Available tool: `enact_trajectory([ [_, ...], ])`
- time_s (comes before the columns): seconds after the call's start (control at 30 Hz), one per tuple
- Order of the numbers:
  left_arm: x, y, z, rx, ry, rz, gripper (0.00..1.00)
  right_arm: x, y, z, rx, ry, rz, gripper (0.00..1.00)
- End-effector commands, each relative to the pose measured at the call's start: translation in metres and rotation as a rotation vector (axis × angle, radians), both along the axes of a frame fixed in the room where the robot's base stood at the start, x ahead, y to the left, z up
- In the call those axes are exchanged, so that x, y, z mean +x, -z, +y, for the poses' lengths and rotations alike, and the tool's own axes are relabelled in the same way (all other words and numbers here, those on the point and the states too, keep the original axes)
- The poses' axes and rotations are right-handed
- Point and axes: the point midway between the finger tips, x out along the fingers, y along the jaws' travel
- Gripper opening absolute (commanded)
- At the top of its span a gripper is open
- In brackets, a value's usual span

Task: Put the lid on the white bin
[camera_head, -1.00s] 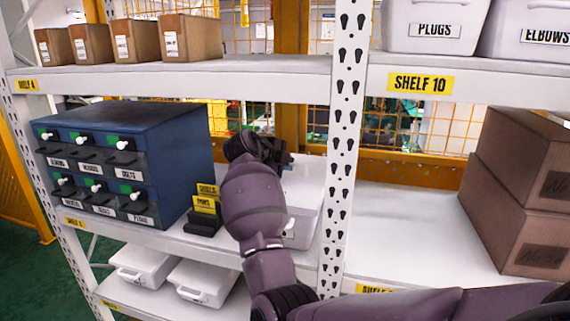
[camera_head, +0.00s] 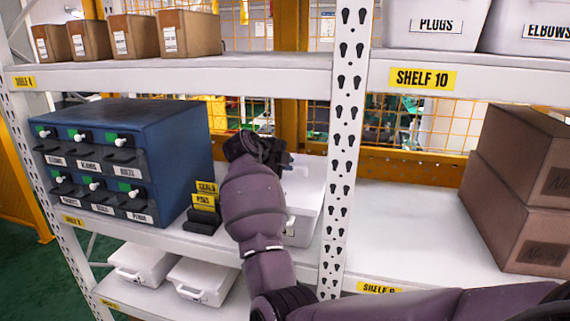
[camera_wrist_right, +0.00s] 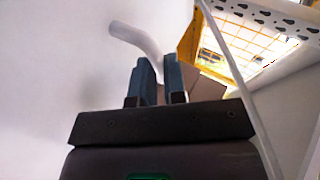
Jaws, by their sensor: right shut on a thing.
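The white bin (camera_head: 305,203) stands on the middle shelf, behind my right forearm and left of the perforated post. My right gripper (camera_head: 286,165) is at the bin's top, its fingers mostly hidden by my own wrist. In the right wrist view, its two blue-grey fingers (camera_wrist_right: 160,80) are shut on a white curved handle (camera_wrist_right: 138,38), which looks like the lid's. A broad pale surface fills the left of that view. I cannot tell lid from bin there, nor whether the lid is seated. My left gripper is not in view.
A blue drawer cabinet (camera_head: 125,160) and small black holders with yellow labels (camera_head: 204,207) stand left of my arm. The perforated post (camera_head: 344,150) is close on the right. Brown boxes (camera_head: 518,190) stand at far right, with bare shelf (camera_head: 410,225) between. The upper shelf (camera_head: 270,72) overhangs.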

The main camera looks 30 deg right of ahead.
Motion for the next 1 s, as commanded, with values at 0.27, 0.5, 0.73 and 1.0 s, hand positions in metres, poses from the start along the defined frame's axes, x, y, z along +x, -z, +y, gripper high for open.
enact_trajectory([
  [0.27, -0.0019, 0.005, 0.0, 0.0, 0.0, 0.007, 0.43, 0.0001, 0.0035, 0.0001, 0.0, 0.0, 0.0, 0.0],
  [0.5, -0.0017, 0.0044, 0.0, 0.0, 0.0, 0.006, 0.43, 0.0, 0.0025, 0.0001, -0.001, 0.0, 0.0, 0.21],
  [0.73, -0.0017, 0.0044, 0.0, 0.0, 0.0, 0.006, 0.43, 0.0, 0.0028, 0.0, 0.0, 0.0, 0.0, 0.42],
  [1.0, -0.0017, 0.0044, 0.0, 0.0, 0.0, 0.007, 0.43, 0.0, 0.0033, 0.0, 0.001, 0.0, 0.001, 0.42],
])
